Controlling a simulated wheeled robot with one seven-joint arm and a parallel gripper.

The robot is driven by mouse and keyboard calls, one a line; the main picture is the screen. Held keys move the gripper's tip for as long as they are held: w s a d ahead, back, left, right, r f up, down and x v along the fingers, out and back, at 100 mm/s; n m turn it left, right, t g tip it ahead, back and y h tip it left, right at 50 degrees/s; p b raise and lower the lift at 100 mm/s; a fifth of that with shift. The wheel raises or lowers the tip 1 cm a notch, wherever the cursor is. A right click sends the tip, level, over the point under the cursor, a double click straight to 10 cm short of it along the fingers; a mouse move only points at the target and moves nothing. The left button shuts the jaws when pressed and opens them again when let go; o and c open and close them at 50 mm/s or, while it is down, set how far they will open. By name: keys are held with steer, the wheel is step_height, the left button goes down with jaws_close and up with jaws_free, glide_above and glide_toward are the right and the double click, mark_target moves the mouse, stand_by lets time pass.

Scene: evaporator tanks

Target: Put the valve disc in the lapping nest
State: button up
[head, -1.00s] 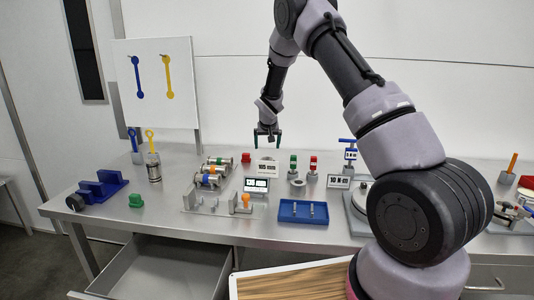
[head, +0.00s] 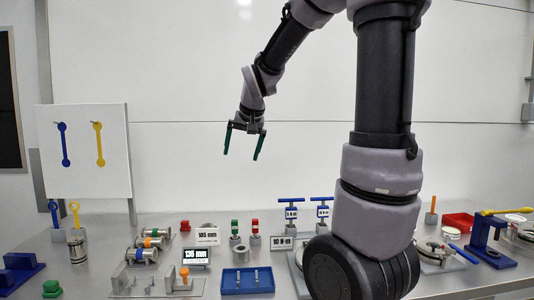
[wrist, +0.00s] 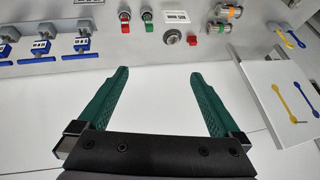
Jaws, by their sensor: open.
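My gripper (head: 242,157) is open and empty, raised in front of the white wall above the back of the bench. Its two green fingers also show wide apart in the wrist view (wrist: 157,85), with nothing between them. I cannot tell for sure which part is the valve disc. A grey ring-shaped part (head: 241,254) stands behind the blue tray, and a grey round part (wrist: 172,37) shows in the wrist view. The lapping nest is not clearly identifiable; round metal fixtures (head: 430,246) stand at the right, and my arm hides part of the bench.
The blue tray (head: 247,291) holds thin pins. Red and green blocks, number signs and blue-handled clamps (head: 291,212) stand nearby. Metal cylinders with coloured bands (head: 152,240) lie on a fixture to the left. A white panel (head: 85,175) with blue and yellow tools stands at far left.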

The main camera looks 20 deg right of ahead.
steer(key=s+a+r+y, duration=0.1)
steer(key=s+r, duration=0.1)
steer(key=s, duration=2)
steer(key=shift+r+t+y, duration=0.3)
steer(key=shift+y, duration=0.1)
